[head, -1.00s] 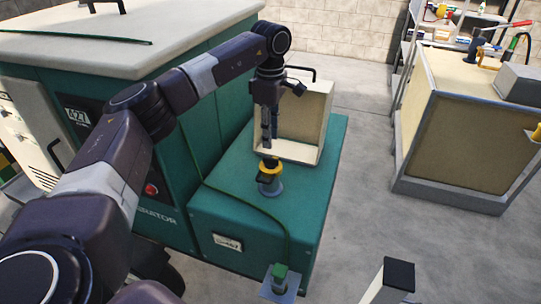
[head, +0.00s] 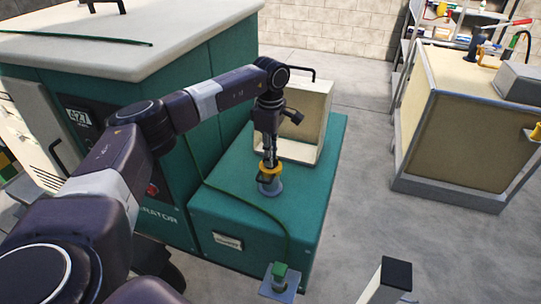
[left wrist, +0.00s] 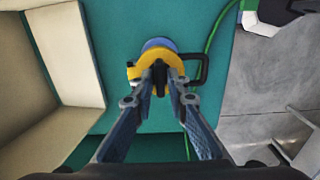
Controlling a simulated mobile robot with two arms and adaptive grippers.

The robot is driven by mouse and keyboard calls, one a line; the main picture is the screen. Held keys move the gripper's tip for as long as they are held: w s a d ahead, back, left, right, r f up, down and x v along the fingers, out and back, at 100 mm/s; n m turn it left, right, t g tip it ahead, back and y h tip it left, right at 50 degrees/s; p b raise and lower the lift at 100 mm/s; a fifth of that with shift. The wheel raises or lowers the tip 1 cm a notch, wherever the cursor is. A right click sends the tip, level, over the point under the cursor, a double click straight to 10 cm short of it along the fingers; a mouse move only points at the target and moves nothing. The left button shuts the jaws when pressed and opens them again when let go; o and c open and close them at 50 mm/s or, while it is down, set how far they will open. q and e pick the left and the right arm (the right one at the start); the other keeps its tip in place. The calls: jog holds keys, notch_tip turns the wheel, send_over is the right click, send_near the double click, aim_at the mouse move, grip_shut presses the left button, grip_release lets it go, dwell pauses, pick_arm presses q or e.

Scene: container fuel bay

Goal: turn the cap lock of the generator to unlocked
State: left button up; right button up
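The yellow fuel cap (head: 269,172) sits on a blue filler neck (head: 270,190) on the generator's low green deck (head: 230,205). In the left wrist view the cap (left wrist: 148,62) shows a black loop on its right side and a dark piece in its middle. My left gripper (head: 269,162) points down at the cap from above. In the left wrist view its fingertips (left wrist: 161,74) are close together over the cap, on either side of the dark piece. Whether they press on it I cannot tell. My right gripper is not in view.
A cream open box (head: 305,110) stands on the deck right behind the cap. A green cable (head: 250,212) runs over the deck to a small green-topped fitting (head: 279,272) at the front edge. A tan framed crate (head: 455,125) stands to the right across bare floor.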

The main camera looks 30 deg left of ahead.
pick_arm(q)
grip_shut()
jog(key=shift+n, duration=0.4)
jog(key=n+p, duration=0.1)
jog(key=n, duration=0.2)
jog(key=shift+n, duration=0.4)
jog(key=n+p, duration=0.1)
jog(key=n, duration=0.4)
jog(key=shift+r, duration=0.1)
jog(key=n+p, duration=0.1)
jog(key=n, duration=0.3)
jog(key=shift+n, duration=0.4)
jog(key=shift+w+n+p, duration=0.1)
jog(key=shift+n+p, duration=0.25)
jog(key=shift+n, duration=1.45)
jog(key=shift+o, duration=2.2)
grip_release()
